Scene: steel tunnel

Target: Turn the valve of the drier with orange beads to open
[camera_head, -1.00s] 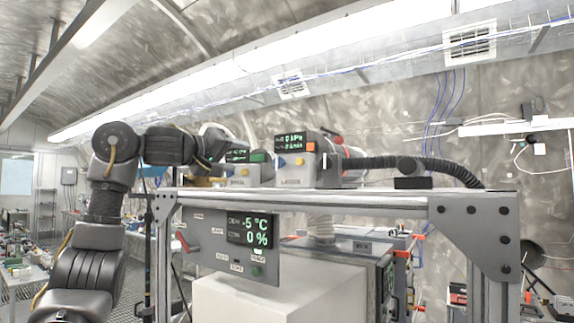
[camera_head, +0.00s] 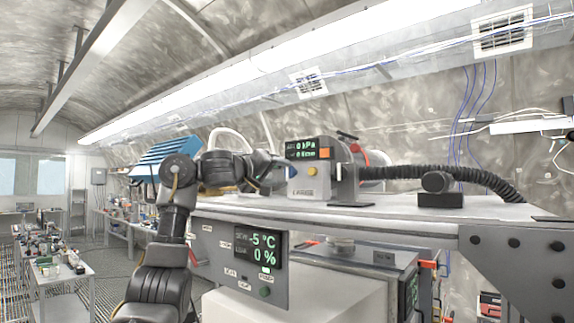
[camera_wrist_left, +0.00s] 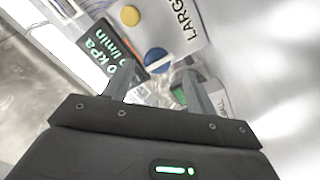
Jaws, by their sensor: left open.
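No drier with orange beads, and no valve on one, can be made out in either view. My left arm comes in from the left, over the frame's top shelf. My left gripper (camera_head: 278,172) is beside a grey pump unit (camera_head: 309,182) with a green-digit display and a yellow button. In the left wrist view the open, empty fingers (camera_wrist_left: 160,76) point toward that unit's face, with its display (camera_wrist_left: 96,48), yellow button (camera_wrist_left: 130,16) and blue round knob (camera_wrist_left: 156,60). The knob is just beyond the fingertips; contact cannot be told. My right gripper is out of view.
A black ribbed hose (camera_head: 440,166) runs right from behind the pump unit, past a small black block (camera_head: 440,200) on the shelf (camera_head: 390,208). A panel reading -5 °C (camera_head: 262,252) hangs below. A cluttered table (camera_head: 60,278) stands at left.

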